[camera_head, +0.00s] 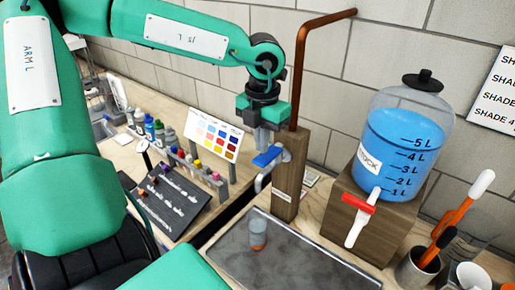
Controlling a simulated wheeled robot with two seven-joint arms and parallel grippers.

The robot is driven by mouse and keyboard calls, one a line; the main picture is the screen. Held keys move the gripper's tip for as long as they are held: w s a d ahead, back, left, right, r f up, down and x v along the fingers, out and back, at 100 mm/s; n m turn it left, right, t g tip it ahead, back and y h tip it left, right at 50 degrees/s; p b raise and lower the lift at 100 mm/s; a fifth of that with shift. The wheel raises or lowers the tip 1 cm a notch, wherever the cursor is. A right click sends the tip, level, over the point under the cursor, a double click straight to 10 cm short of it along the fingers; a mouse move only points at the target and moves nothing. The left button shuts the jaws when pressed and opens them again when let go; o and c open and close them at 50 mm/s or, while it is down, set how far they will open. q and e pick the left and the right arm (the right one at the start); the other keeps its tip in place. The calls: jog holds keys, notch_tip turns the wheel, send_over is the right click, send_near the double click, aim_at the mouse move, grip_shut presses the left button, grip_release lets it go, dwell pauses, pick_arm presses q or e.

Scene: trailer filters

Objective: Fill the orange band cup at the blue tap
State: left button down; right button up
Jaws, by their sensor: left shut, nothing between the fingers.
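The cup with an orange band (258,234) stands upright on the dark tray, near its back edge and below the blue tap's spout. I cannot see its water level. The blue tap (268,157) has a blue lever and a grey spout, and is fixed to a wooden post (291,175) with a copper pipe. No stream of water shows under the spout. My left gripper (267,138) points down just above the blue lever, shut and empty. I cannot tell whether its fingertips touch the lever. My right gripper is not in view.
The dark tray (300,262) is otherwise bare. A blue water tank (405,145) with a red-handled tap (358,204) stands on a wooden block to the right. A tool holder (415,270) is at far right. A colour chart (215,138) and small bottles stand left.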

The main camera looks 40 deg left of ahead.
pick_arm(q)
notch_tip(320, 180, up, 5)
jog(key=shift+f+p, duration=0.1)
jog(key=shift+p, duration=0.75)
jog(key=shift+f, duration=0.1)
